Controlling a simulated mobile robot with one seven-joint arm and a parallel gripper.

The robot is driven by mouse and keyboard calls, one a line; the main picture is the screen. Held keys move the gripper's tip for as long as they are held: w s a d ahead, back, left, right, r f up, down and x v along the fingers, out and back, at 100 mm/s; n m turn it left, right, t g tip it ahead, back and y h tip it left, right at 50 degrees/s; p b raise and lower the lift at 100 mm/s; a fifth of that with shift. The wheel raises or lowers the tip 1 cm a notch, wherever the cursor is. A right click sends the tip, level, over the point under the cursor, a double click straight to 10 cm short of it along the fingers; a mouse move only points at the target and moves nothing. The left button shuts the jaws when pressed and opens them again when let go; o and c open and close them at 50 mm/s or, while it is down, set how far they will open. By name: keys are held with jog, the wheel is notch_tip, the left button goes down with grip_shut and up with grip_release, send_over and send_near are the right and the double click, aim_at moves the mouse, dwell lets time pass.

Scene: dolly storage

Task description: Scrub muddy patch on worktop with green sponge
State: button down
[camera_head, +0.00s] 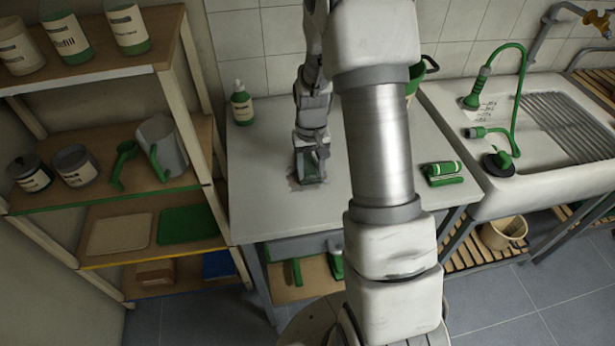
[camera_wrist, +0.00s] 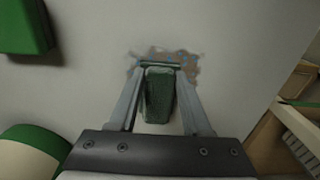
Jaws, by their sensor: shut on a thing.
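My gripper (camera_wrist: 160,100) points down at the worktop and is shut on the green sponge (camera_wrist: 159,95), which sits between its two fingers. In the head view the sponge (camera_head: 311,172) shows under my gripper (camera_head: 311,155), at or very near the surface. The muddy patch (camera_wrist: 165,58) is a brownish smear with bluish spots on the pale worktop (camera_head: 262,205). It shows around the far end of the sponge in the wrist view, partly hidden by it. In the head view a bit of the patch (camera_head: 293,184) shows beside the sponge.
Green-and-white items (camera_head: 441,173) lie at the right, and a green bucket (camera_head: 416,80) stands behind my arm. A sink (camera_head: 530,125) adjoins on the right, shelves (camera_head: 90,195) on the left.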

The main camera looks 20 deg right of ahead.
jog(key=shift+w+a, duration=0.1)
jog(key=shift+a, duration=0.4)
jog(key=shift+a, duration=0.1)
jog(key=shift+w+a, duration=0.2)
jog(key=shift+a, duration=0.65)
jog(key=shift+w+a, duration=0.15)
jog(key=shift+a, duration=0.7)
jog(key=shift+d, duration=0.15)
jog(key=shift+s+d, duration=0.25)
jog(key=shift+d, duration=0.8)
jog(key=shift+s+d, duration=0.2)
jog(key=shift+d, duration=0.85)
jog(key=shift+s+d+b, duration=0.2)
jog(key=shift+d+b, duration=0.05)
jog(key=shift+d, duration=0.7)
jog(key=shift+s+d+b, duration=0.2)
jog(key=shift+d, duration=0.7)
